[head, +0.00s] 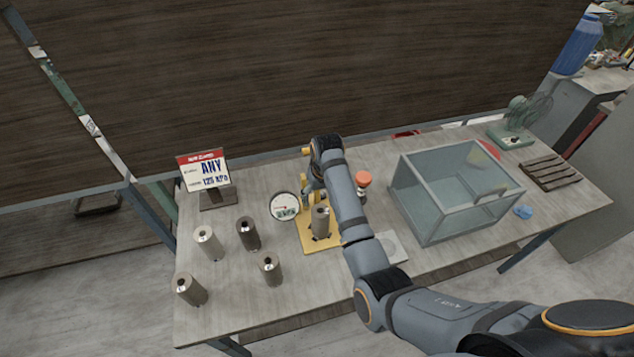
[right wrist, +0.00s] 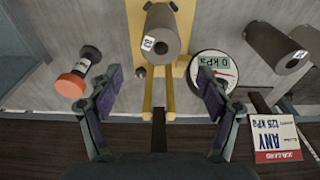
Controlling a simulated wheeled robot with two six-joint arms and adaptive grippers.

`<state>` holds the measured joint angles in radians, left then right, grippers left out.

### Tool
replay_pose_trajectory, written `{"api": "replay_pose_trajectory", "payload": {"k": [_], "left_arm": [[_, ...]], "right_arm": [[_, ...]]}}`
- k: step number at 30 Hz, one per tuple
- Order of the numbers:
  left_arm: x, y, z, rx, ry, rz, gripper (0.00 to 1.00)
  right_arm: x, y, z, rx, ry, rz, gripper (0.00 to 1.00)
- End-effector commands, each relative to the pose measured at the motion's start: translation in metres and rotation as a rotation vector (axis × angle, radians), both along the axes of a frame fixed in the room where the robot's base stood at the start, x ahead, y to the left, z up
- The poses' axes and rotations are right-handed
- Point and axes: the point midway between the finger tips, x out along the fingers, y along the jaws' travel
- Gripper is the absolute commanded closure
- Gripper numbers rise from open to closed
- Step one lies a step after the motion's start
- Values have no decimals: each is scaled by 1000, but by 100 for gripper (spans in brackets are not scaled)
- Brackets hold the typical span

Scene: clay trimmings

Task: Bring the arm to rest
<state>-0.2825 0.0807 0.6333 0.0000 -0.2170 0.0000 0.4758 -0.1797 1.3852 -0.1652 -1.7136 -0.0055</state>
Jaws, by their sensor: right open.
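My right arm reaches in from the lower right in the head view, its gripper (head: 313,185) partly hidden behind its own wrist at the yellow gauge stand (head: 310,243). In the right wrist view the gripper (right wrist: 160,88) is open, its fingers apart. A yellow bar of the stand shows between them. A grey cylinder (head: 320,222) stands on the yellow base; it also shows in the right wrist view (right wrist: 162,35), beyond the fingertips. The round dial (right wrist: 214,72) beside it reads 0 kPa. My left gripper is not in view.
Several grey cylinders (head: 248,234) stand at the table's left, near a sign (head: 203,170) reading ANY 125 KPA. An orange-capped item (head: 363,180) is just right of my arm. A glass box (head: 455,190), green fan (head: 518,125) and slatted rack (head: 550,172) occupy the right.

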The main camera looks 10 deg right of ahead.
Motion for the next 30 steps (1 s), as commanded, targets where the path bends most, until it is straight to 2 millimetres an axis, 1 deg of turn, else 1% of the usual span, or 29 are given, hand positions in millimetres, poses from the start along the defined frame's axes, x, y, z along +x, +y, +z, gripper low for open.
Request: {"api": "replay_pose_trajectory", "payload": {"k": [2,5,8,11,12,13,15,18,21,24,30], "left_arm": [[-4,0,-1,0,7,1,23],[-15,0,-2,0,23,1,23],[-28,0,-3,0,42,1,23],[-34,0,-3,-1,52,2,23],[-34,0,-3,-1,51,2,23],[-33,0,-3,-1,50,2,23],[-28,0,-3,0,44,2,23],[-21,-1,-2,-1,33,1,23],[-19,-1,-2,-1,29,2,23],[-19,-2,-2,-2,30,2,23],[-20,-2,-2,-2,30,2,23]], "right_arm": [[0,0,0,0,0,0,22],[-1,-1,-1,0,0,-1,22],[-13,-10,-10,-3,-3,-14,22],[-48,-35,-31,-14,-21,-42,22],[-68,-47,-38,-23,-33,-53,22],[-83,-55,-42,-30,-43,-58,22],[-115,-70,-45,-45,-66,-64,22],[-151,-83,-43,-62,-90,-58,22],[-180,-91,-37,-75,-112,-45,22],[-206,-94,-29,-84,-128,-29,22],[-248,-96,-9,-93,-157,13,22]]}}
